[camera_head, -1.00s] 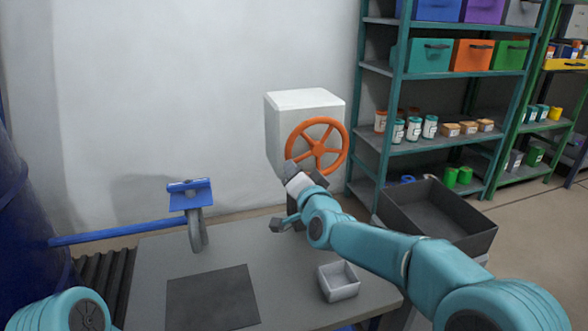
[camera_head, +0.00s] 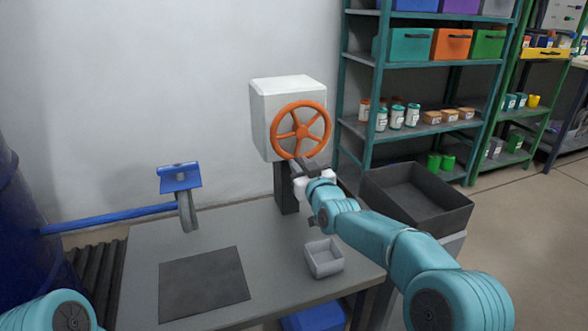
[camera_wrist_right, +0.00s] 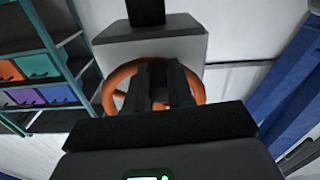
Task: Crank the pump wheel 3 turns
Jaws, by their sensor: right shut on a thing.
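My left gripper is out of view; only a teal part of my left arm shows at the lower left.
A grey table (camera_head: 200,235) carries a dark mat (camera_head: 204,284) and a small grey tray (camera_head: 323,258). A dark bin (camera_head: 416,197) stands right of my arm. Shelves (camera_head: 415,128) stand behind.

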